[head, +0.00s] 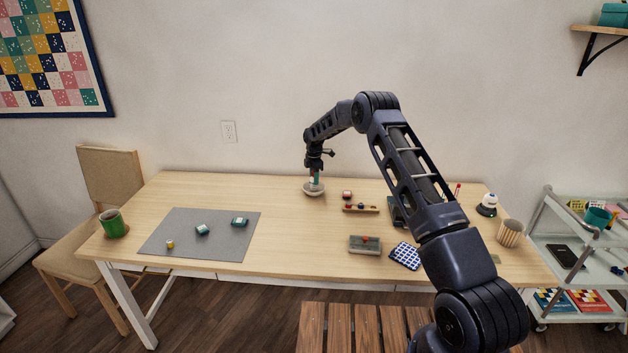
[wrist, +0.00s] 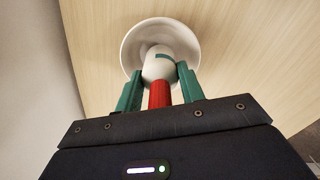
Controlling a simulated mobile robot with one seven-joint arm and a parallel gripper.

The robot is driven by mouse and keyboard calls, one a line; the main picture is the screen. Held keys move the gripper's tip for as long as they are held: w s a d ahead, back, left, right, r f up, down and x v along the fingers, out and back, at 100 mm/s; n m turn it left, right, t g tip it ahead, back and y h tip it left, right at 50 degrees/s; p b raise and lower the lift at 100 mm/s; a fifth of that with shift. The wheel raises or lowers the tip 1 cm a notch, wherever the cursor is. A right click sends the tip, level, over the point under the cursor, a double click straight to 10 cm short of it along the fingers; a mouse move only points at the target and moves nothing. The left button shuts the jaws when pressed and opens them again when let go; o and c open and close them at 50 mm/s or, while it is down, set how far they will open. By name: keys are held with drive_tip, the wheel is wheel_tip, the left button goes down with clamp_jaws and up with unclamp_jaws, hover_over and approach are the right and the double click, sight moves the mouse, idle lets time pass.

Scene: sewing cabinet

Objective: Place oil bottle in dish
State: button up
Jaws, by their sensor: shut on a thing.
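The oil bottle is white with a red top; in the wrist view the bottle (wrist: 157,68) is between the two green fingers of my gripper (wrist: 160,85). My gripper is shut on it. In the head view the gripper (head: 315,174) points down at the back middle of the table. The dish is a small white round bowl (head: 314,191) on the table directly below. In the wrist view the dish (wrist: 133,50) surrounds the bottle's lower end. I cannot tell whether the bottle touches the dish floor.
Right of the dish are a small wooden rack (head: 360,209), a grey box (head: 364,245) and a blue checked pad (head: 404,256). Bare table (head: 280,240) lies between.

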drive_tip(key=shift+f, duration=0.4)
drive_tip(key=shift+f, duration=0.1)
drive_tip(key=o, duration=1)
